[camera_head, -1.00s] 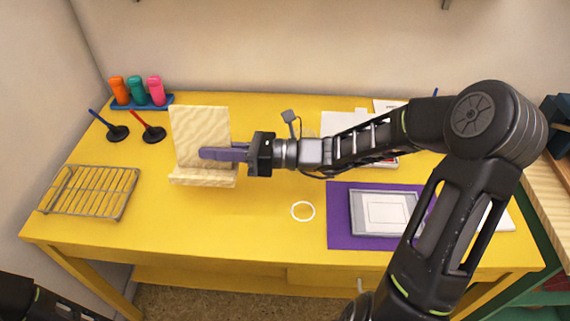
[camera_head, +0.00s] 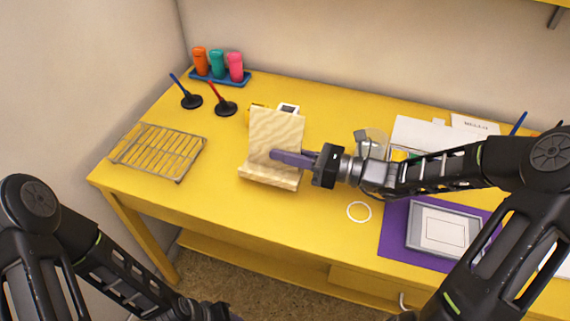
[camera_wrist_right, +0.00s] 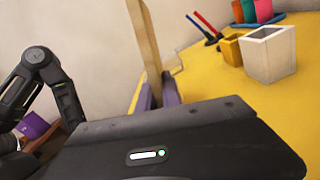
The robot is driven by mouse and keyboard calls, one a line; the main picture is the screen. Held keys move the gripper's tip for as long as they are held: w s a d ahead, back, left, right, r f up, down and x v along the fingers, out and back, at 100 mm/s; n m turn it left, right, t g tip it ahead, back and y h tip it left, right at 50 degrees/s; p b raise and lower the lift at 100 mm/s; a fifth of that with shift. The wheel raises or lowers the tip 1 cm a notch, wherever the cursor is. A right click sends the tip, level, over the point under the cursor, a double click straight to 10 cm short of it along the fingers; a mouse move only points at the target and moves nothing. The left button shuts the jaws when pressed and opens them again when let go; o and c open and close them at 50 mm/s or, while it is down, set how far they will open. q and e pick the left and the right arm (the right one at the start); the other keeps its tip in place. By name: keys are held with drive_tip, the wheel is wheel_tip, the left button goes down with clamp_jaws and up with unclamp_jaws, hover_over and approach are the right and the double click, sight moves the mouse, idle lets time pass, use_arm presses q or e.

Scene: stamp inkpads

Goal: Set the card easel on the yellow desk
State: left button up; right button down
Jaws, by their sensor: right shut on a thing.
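The card easel (camera_head: 275,135) is a pale wooden back panel with a ledge along its lower front. It stands upright over the left-middle part of the yellow desk (camera_head: 225,210). I cannot tell whether its base touches the desk. My right gripper (camera_head: 292,158) is shut on the panel, reaching in from the right. In the right wrist view the panel's edge (camera_wrist_right: 146,45) rises between the purple fingers (camera_wrist_right: 158,97).
A wire rack (camera_head: 158,152) lies left of the easel. A white ring (camera_head: 359,212) and purple mat (camera_head: 395,235) lie right.

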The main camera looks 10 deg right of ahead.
sight(284, 166)
drive_tip(key=shift+f+b, duration=0.4)
drive_tip(key=shift+f, duration=1.45)
drive_tip(key=shift+f, duration=0.15)
drive_tip(key=c, duration=1.5)
unclamp_jaws()
drive_tip(key=shift+r, duration=0.2)
drive_tip(key=v, duration=1.2)
drive_tip(key=shift+p, duration=0.4)
